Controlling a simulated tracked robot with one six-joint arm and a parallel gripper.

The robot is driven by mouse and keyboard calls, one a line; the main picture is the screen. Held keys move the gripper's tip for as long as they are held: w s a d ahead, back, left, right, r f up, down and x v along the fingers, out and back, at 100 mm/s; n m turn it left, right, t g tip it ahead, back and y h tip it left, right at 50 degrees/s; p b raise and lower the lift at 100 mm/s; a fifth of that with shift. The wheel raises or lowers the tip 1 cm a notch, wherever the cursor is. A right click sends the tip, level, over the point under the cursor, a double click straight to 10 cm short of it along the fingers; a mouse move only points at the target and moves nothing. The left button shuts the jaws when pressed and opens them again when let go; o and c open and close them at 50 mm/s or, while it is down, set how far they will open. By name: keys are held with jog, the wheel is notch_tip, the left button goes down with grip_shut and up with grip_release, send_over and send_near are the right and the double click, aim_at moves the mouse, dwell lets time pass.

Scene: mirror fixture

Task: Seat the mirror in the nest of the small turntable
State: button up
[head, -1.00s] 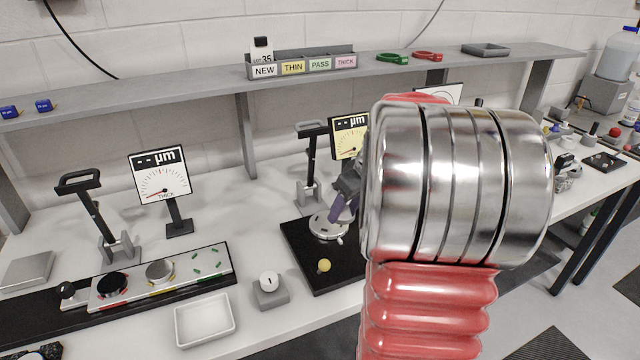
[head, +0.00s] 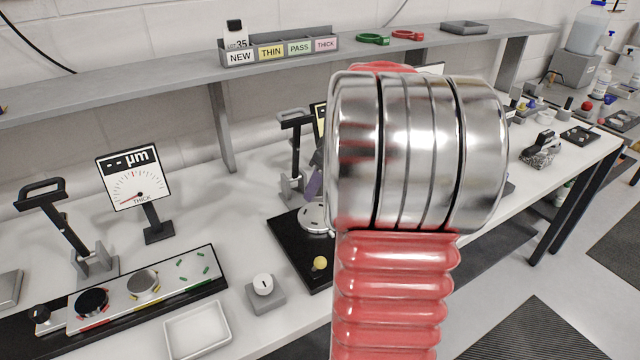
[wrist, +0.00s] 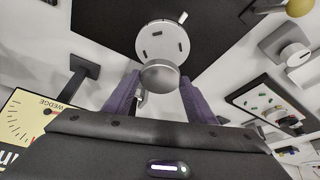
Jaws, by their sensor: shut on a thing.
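The small turntable (head: 311,219) is a pale metal disc on a black base plate, left of my arm in the head view, partly hidden. In the wrist view the turntable (wrist: 163,33) shows dark slots and a small side lever. My gripper (wrist: 159,84) has purple fingers, shut on a round, smooth grey piece, which I take for the mirror (wrist: 160,76). The mirror overlaps the turntable's near edge in that view; I cannot tell whether they touch. In the head view only a purple finger (head: 314,184) shows beside my arm; the mirror is hidden there.
A yellow knob (head: 320,263) sits on the base plate's front corner. A grey block with a white dial (head: 263,287) and a white tray (head: 197,331) stand to the left. A gauge display (head: 134,178) and a lever stand (head: 70,225) are further left. A shelf runs behind.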

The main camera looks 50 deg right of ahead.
send_over(317, 216)
jog(key=shift+s+d+f, duration=0.1)
jog(key=shift+s+f, duration=0.05)
jog(key=shift+f, duration=0.85)
jog(key=shift+s+d+f, duration=0.1)
jog(key=shift+s+f, duration=0.05)
jog(key=shift+f, duration=0.8)
jog(key=shift+s+d+f, duration=0.1)
jog(key=shift+s+f, duration=0.05)
jog(key=shift+f, duration=0.85)
jog(key=shift+s+f, duration=0.15)
jog(key=shift+f, duration=0.55)
dwell(0.4)
jog(key=o, duration=1.2)
jog(key=shift+a+f, duration=0.15)
jog(key=shift+r, duration=1.75)
